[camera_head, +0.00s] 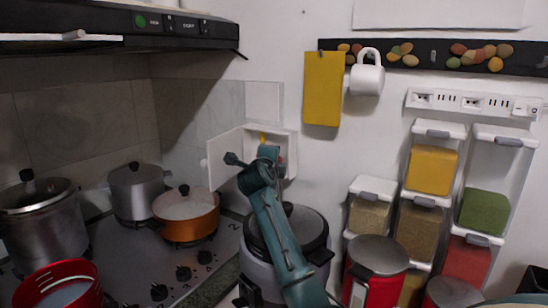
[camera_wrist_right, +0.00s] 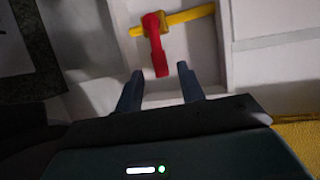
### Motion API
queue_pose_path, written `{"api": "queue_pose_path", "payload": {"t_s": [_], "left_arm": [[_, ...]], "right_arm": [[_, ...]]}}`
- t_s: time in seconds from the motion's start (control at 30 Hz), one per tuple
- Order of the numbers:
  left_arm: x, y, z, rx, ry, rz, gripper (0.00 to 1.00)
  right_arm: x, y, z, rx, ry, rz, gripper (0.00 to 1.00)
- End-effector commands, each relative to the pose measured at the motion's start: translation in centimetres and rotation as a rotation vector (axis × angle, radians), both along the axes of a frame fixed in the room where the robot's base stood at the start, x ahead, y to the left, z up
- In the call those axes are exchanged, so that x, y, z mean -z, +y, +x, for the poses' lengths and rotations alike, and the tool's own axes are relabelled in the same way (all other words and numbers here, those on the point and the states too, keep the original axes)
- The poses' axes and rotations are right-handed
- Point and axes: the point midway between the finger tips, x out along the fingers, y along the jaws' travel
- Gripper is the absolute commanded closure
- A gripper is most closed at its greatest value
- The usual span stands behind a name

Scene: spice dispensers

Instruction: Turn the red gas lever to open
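The red gas lever (camera_wrist_right: 155,45) shows in the right wrist view. It hangs down from a yellow pipe (camera_wrist_right: 188,17) and lies roughly across it. My right gripper (camera_wrist_right: 160,86) is open and empty, with its two dark fingers apart. The lever's lower end is just ahead of the gap between the fingertips, and I see no contact. In the head view the yellow pipe (camera_head: 263,137) shows inside a small open white wall box (camera_head: 289,150). My right arm covers much of this box, and the lever is hidden there. My left gripper is not in view.
The box's white door (camera_head: 222,160) stands open to the left. Below are a dark-lidded cooker (camera_head: 316,232), an orange pot (camera_head: 187,215) and a stove (camera_head: 130,262). A yellow cloth (camera_head: 323,88) and white mug (camera_head: 366,78) hang at upper right. Spice dispensers (camera_head: 432,170) stand to the right.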

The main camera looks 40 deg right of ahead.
Motion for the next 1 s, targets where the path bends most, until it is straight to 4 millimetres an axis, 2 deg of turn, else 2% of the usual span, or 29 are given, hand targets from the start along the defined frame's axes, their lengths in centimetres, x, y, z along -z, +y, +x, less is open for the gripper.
{"api": "queue_pose_path", "payload": {"t_s": [0.2,0.57,1.0], "left_arm": [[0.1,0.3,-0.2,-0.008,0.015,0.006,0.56],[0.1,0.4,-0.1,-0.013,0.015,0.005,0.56],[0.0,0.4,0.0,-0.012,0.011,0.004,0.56]], "right_arm": [[0.3,-1.5,1.5,0.001,0.002,-0.001,0.61],[0.5,-1.8,1.8,0.0,-0.001,-0.001,0.61],[0.5,-1.7,1.8,0.0,-0.001,-0.001,0.96]]}}
